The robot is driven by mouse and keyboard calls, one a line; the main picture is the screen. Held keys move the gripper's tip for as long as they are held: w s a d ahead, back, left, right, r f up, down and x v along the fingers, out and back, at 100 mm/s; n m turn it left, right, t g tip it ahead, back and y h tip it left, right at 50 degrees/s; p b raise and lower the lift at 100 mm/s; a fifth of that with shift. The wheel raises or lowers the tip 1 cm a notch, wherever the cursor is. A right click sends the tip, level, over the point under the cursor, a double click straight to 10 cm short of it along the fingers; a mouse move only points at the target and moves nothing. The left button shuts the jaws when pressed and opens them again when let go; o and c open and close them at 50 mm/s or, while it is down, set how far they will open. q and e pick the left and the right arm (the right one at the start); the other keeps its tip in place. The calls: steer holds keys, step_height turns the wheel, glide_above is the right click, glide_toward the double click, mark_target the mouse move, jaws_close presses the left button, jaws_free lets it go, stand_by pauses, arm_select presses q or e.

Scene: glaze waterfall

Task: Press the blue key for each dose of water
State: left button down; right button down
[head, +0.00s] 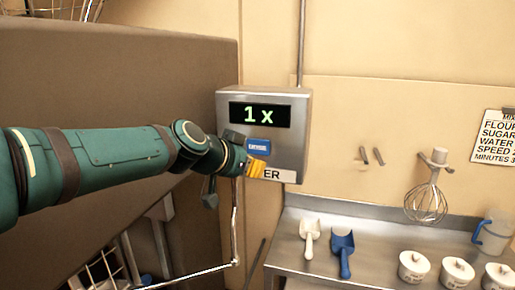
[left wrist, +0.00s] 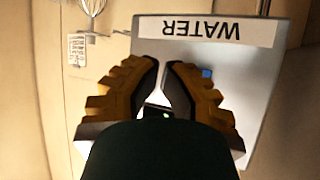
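The steel water dispenser box (head: 296,140) hangs on the wall, and its display (head: 261,115) reads "1 x". The blue key (head: 258,146) is on its front, below the display. My left gripper (head: 257,168) is just below and in front of the key in the head view, covering part of the WATER label (head: 280,175). In the left wrist view, upside down, the fingertips (left wrist: 161,62) are nearly together with nothing between them. A corner of the blue key (left wrist: 207,72) shows beside one finger. I cannot tell whether the finger touches the box. My right gripper is out of view.
Below right is a steel counter (head: 300,228) with a white scoop (head: 310,240), a blue scoop (head: 343,254), several lidded white tubs and a jug (head: 491,236). A whisk (head: 426,203) hangs above. A large brown panel (head: 130,80) stands behind my left arm.

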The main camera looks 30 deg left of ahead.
mark_target(258, 147)
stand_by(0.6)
arm_select(q)
steer(key=s+b, duration=0.1)
steer(key=s, duration=0.1)
steer(key=s+d, duration=0.1)
steer(key=shift+s+b, duration=0.35)
steer(key=shift+w, duration=0.1)
steer(key=shift+w+a+p, duration=0.35)
steer(key=shift+w+p, duration=0.15)
steer(key=shift+w, duration=0.9)
steer(key=shift+w+a+p, duration=0.35)
steer(key=shift+w+p, duration=0.2)
steer(key=shift+w, duration=0.85)
steer(key=shift+w+a+p, duration=0.35)
steer(key=shift+w+p, duration=0.15)
steer(key=shift+w, duration=0.9)
steer(key=shift+w, duration=0.1)
steer(key=shift+w+a, duration=0.1)
steer(key=shift+w, duration=0.2)
